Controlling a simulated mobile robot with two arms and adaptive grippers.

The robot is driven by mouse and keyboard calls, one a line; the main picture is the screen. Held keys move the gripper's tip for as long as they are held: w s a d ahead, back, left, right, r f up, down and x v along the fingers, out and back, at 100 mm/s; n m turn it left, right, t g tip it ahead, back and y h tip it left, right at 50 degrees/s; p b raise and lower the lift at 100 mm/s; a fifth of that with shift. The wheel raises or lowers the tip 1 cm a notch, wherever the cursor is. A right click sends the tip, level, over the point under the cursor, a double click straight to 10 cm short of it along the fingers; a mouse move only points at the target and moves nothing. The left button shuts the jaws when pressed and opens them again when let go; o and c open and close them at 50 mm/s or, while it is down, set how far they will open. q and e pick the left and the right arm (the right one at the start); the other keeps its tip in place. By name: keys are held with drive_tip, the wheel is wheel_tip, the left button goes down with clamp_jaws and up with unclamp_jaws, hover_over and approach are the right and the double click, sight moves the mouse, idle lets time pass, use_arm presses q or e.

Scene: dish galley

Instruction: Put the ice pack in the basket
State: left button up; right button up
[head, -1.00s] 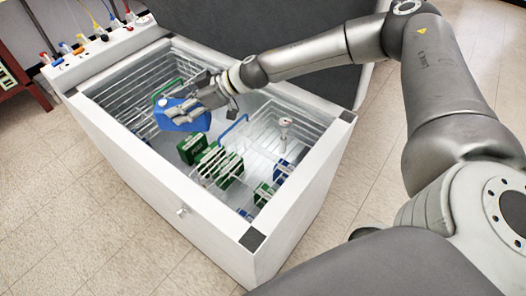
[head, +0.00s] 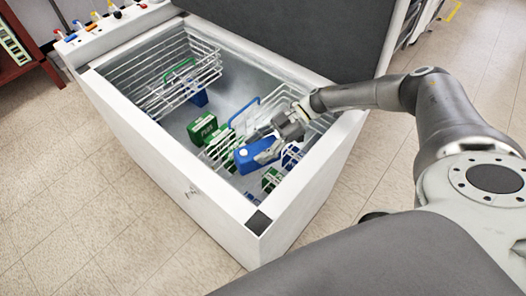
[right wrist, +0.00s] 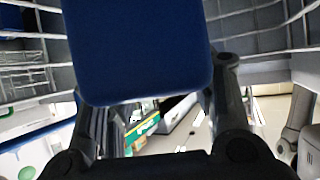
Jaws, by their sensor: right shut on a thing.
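The blue ice pack (head: 257,160), a block with a white cap, is held in my right gripper (head: 268,148) inside the open chest freezer. In the right wrist view the ice pack (right wrist: 140,50) fills the upper middle, between the two fingers. In the head view it appears over the wire basket with the blue handle (head: 243,110); I cannot tell how far down it is. A second wire basket with a green handle (head: 179,69) sits at the freezer's far left end. My left gripper is not in view.
The white freezer's front rim (head: 165,160) and its raised dark lid (head: 285,35) bound the space. Green boxes (head: 202,129) and blue packs (head: 290,155) are inside, close to the gripper. A red shelf (head: 25,50) stands at the far left.

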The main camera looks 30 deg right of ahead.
drive_tip(key=shift+f+b, duration=0.55)
drive_tip(key=shift+f, duration=2.35)
drive_tip(key=shift+f, duration=0.2)
drive_tip(key=o, duration=1.3)
drive_tip(key=shift+r, duration=0.1)
drive_tip(key=shift+r, duration=0.25)
drive_tip(key=v, duration=0.7)
drive_tip(key=shift+d, duration=0.25)
